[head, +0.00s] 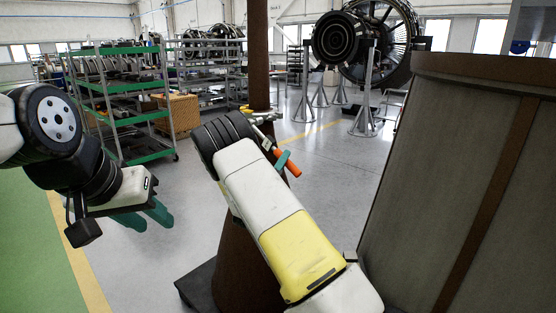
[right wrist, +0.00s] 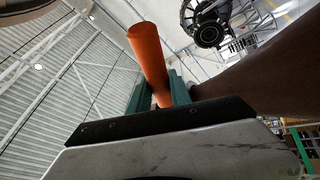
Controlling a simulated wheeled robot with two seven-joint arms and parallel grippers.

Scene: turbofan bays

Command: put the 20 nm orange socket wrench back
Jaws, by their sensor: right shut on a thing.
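The orange socket wrench shows its orange handle (head: 287,163) at the middle of the head view, slanting down to the right. It also shows in the right wrist view as an orange cylinder (right wrist: 148,55). My right gripper (head: 282,160) is shut on it, with green fingers on both sides of the handle in the right wrist view (right wrist: 160,90). A thin metallic part runs up-left from the handle, partly hidden behind my right wrist; the wrench's far end is unclear. My left gripper (head: 145,218) hangs at the left with its green fingers apart and empty.
A brown column (head: 257,55) stands behind my right wrist, with small yellow-green items (head: 262,117) beside it. A large grey-brown drum-like body (head: 450,180) fills the right. Green-edged shelving (head: 115,95) and engines on stands (head: 365,45) stand behind. Grey floor between is clear.

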